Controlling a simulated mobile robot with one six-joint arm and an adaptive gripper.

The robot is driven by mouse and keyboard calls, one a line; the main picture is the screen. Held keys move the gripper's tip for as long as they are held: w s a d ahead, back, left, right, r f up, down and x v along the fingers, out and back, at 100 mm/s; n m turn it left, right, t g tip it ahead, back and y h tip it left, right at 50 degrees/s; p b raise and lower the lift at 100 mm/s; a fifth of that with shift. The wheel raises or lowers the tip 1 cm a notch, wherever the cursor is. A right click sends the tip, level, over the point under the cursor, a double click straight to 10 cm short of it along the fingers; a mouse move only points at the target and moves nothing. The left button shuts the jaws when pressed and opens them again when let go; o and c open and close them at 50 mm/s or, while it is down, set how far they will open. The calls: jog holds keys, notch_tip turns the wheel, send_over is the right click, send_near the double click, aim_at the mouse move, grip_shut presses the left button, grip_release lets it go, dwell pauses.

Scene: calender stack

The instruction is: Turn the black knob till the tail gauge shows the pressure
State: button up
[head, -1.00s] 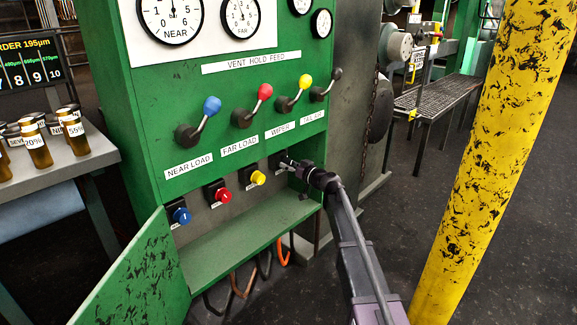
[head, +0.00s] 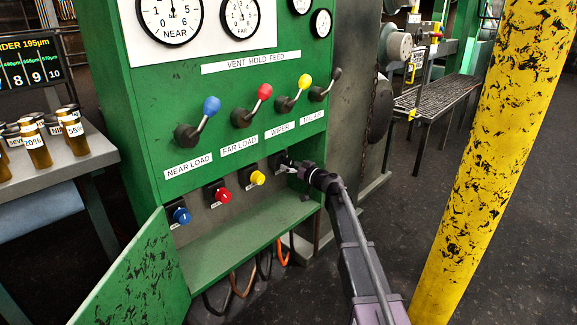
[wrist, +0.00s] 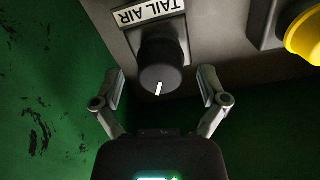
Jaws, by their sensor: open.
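The black knob (wrist: 160,72) shows in the wrist view below an upside-down TAIL AIR label, with a white pointer mark facing the lower edge. My gripper (wrist: 163,90) is open, with one finger on each side of the knob and a visible gap to each. In the head view my gripper (head: 287,163) reaches into the right end of the green cabinet's recess and mostly hides the knob. Two small gauges sit at the top right of the panel, an upper one (head: 300,5) and a lower one (head: 321,22). I cannot tell which is the tail gauge or read either.
Blue (head: 181,215), red (head: 223,195) and yellow (head: 258,178) knobs sit left of my gripper in the recess. Levers stand above them. The cabinet door (head: 135,275) hangs open at lower left. A yellow post (head: 490,150) stands at right.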

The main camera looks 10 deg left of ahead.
jog(key=v, duration=1.1)
jog(key=shift+s, duration=0.1)
jog(key=s+d+f+m+g+h+p, duration=0.1)
jog(key=s+d+f+g+h+p, duration=0.2)
jog(key=s, duration=0.5)
jog(key=s+d+f+m+g+h+p, duration=0.1)
jog(key=s+f+g+h+p, duration=0.25)
jog(key=s, duration=0.55)
jog(key=s+d+f+m+g+h+p, duration=0.3)
jog(key=s+d+m+g+h, duration=0.4)
jog(key=s+d, duration=0.8)
notch_tip(320, 180, up, 37)
jog(key=s+a+n+t+p, duration=0.1)
jog(key=a+t+p, duration=0.1)
jog(key=p, duration=3.4)
jog(key=shift+s+h+p, duration=0.25)
jog(key=shift+h+p, duration=0.05)
jog(key=shift+h, duration=0.05)
jog(key=shift+t, duration=0.25)
